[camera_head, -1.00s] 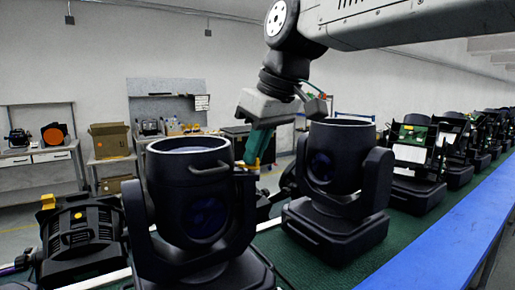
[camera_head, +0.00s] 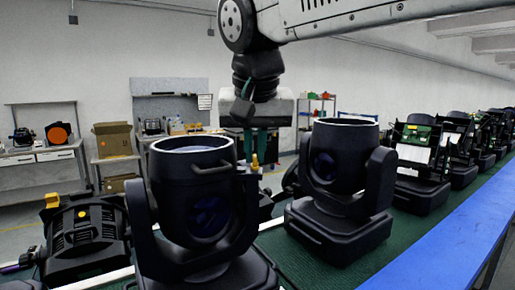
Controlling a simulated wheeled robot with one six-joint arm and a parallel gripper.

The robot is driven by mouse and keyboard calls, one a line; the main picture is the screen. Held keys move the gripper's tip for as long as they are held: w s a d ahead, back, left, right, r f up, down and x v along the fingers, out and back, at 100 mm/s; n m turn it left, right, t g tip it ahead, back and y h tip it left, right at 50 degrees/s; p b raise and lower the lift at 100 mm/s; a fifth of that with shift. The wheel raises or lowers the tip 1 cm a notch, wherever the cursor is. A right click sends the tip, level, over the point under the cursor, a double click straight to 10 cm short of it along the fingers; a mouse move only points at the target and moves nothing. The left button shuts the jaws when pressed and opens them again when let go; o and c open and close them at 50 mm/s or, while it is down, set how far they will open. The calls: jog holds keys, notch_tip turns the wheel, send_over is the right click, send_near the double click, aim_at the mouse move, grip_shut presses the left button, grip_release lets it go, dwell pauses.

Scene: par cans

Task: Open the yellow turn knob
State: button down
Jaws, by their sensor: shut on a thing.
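The yellow turn knob (camera_head: 255,161) shows as a small upright piece at the right side of the nearest black par can (camera_head: 205,200), by the top of its yoke arm. My gripper (camera_head: 248,152) hangs nearly straight down from above, its teal fingers at the knob. It is shut on the knob, though the contact is small and the fingertips are partly hidden behind the can's rim and handle.
A second black par can (camera_head: 335,185) stands close to the right on the green belt (camera_head: 285,250). A black lamp with yellow parts (camera_head: 85,235) lies at left. More units line the belt behind, beside a blue rail (camera_head: 440,240). Workbenches stand at the back.

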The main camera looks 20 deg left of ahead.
jog(key=shift+s+m+h, duration=0.1)
jog(key=shift+m+h, duration=0.2)
jog(key=shift+m, duration=0.3)
jog(key=c, duration=1.5)
grip_release()
jog(key=shift+c, duration=0.2)
jog(key=v, duration=0.7)
jog(key=shift+s+r, duration=0.2)
jog(key=shift+r, duration=0.15)
